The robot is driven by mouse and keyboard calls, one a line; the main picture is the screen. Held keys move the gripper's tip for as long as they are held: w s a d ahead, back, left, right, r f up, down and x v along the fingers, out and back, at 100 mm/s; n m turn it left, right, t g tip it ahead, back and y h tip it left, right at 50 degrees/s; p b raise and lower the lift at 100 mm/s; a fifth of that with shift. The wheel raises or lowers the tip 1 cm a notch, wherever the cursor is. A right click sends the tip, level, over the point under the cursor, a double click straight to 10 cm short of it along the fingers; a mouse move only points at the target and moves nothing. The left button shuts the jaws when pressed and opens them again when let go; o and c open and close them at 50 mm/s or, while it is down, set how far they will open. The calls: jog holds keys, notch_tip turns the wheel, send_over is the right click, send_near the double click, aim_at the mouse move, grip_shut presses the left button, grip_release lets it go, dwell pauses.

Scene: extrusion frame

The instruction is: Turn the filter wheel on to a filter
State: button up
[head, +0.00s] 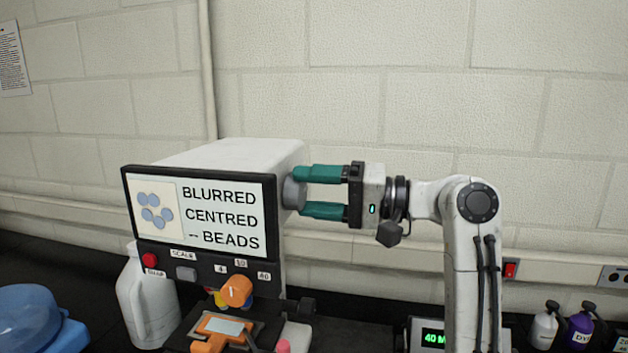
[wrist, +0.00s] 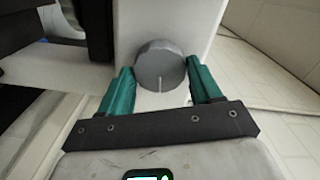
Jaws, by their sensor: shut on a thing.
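A white microscope-like instrument (head: 225,152) stands in the head view with a screen (head: 222,217) reading "BLURRED CENTRED -- BEADS" beside a picture of several blue discs. A round grey knob (head: 294,192) is on its right side. My gripper (head: 300,191) reaches it from the right and is shut on it, a green finger on either side. The wrist view shows the knob (wrist: 160,66) between the fingers, with a pale line on its rim pointing to the gripper. Below the screen is an orange round part (head: 236,290) near labels 4, 10 and 40. I cannot tell which part is the filter wheel.
A red button (head: 149,260) and a grey button (head: 186,273) sit under the screen. An orange stage holder (head: 217,327) is below. A white jug (head: 147,305) and a blue bowl (head: 28,318) are left; small bottles (head: 581,330) stand right. The wall is close behind.

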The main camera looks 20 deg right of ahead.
jog(key=shift+m, duration=0.7)
jog(key=shift+d, duration=0.1)
jog(key=o, duration=1)
jog(key=shift+o, duration=0.2)
jog(key=b+v, duration=0.3)
jog(key=v, duration=0.7)
jog(key=shift+s+d, duration=0.2)
jog(key=shift+d, duration=0.1)
